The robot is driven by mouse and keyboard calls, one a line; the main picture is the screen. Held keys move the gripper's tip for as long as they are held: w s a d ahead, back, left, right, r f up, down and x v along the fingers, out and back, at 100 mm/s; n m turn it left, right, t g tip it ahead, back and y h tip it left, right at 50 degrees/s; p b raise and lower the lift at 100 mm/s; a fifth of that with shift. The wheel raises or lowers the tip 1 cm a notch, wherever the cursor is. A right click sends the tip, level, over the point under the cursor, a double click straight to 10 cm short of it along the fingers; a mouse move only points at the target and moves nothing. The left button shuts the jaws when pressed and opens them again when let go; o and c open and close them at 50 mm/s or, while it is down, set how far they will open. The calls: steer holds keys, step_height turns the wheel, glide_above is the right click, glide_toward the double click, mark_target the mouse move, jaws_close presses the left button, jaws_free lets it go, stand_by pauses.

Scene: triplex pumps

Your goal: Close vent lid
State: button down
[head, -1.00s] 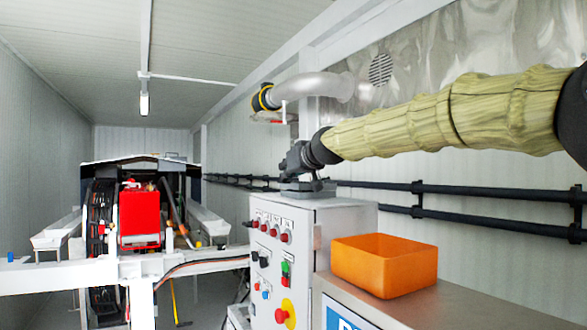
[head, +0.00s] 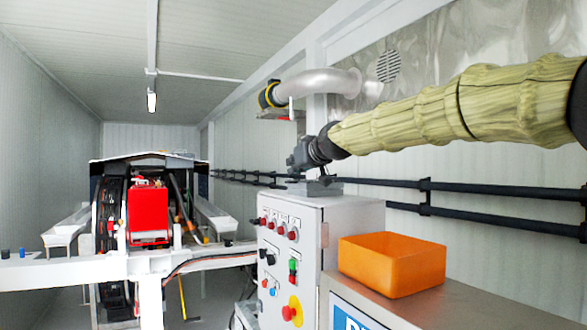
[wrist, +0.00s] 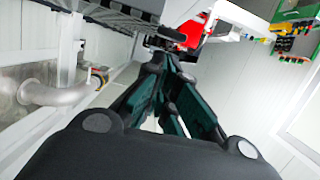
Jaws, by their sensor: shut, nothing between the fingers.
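A silver bent pipe (head: 318,82) comes out of the right wall and ends in a dark collar with a yellow band (head: 268,95). I cannot make out a separate vent lid clearly, or whether one is open or shut. A round vent grille (head: 388,66) is on the wall to the right of the pipe. My gripper (head: 298,160) shows small and dark below the pipe's end, above the control cabinet in the picture. In the wrist view my gripper (wrist: 158,65) has its fingers together and empty. The silver pipe (wrist: 45,95) is at the left there.
A grey control cabinet (head: 340,215) with buttons stands below my gripper. An orange box (head: 392,265) sits on a metal top at the right. Dark rails (head: 480,190) run along the wall. A red machine (head: 148,212) stands at the back left behind a white beam.

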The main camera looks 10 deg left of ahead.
steer(key=r+b+v, duration=0.2)
steer(key=b+v, duration=0.1)
steer(key=v, duration=0.7)
steer(key=shift+r, duration=0.35)
